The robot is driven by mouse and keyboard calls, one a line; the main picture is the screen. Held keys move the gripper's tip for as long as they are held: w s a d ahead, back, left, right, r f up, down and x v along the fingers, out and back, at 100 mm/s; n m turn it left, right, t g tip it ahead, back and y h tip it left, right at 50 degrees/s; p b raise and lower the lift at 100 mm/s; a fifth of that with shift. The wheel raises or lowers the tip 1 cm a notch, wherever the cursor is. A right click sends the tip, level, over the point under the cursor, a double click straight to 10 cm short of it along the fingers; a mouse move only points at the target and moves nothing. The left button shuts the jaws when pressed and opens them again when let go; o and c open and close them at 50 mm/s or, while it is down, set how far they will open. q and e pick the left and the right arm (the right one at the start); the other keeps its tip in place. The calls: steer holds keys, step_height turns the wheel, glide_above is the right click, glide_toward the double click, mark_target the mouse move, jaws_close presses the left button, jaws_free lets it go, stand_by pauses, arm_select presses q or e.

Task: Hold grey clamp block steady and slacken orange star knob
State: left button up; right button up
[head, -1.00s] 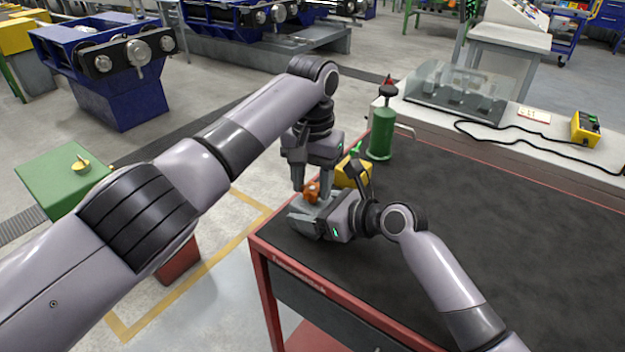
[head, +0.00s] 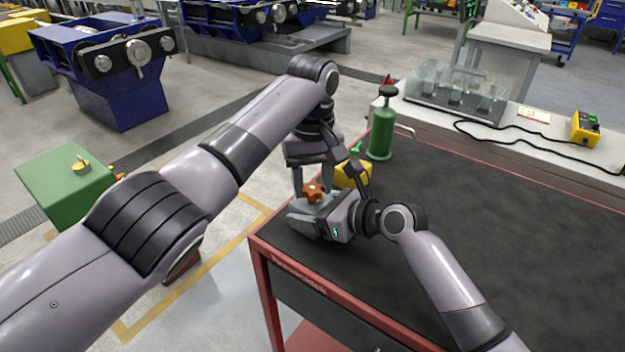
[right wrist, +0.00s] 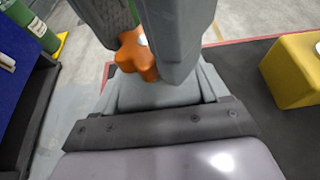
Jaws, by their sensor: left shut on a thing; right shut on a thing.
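The orange star knob (head: 313,191) sits on top of the grey clamp block (head: 303,208), near the table's corner. My left gripper (head: 312,186) comes down from above and is shut on the knob. In the right wrist view, the knob (right wrist: 135,54) shows between the left gripper's grey fingers (right wrist: 140,45), with its lobes partly hidden. My right gripper (head: 318,216) comes in from the right, low, and is shut on the clamp block. The block (right wrist: 152,92) also shows below the knob in the right wrist view, partly covered.
A yellow block (head: 352,172) stands just behind the clamp block, close to both grippers. A green bottle with a black top (head: 382,133) stands further back. The dark table top (head: 480,220) is clear to the right. A white ledge (head: 550,145) with a clear cover and cable runs behind.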

arm_select(q)
steer(key=shift+s+d+r+n, duration=0.1)
steer(key=shift+d+n, duration=0.15)
steer(key=shift+n, duration=0.25)
arm_select(e)
steer(key=shift+f, duration=0.1)
arm_select(q)
steer(key=shift+n, duration=2.3)
steer(key=shift+n, duration=0.9)
steer(key=o, duration=0.9)
steer(key=shift+n, duration=0.3)
steer(key=shift+o, duration=1.3)
steer(key=shift+a, duration=0.1)
arm_select(e)
steer(key=shift+s, duration=0.1)
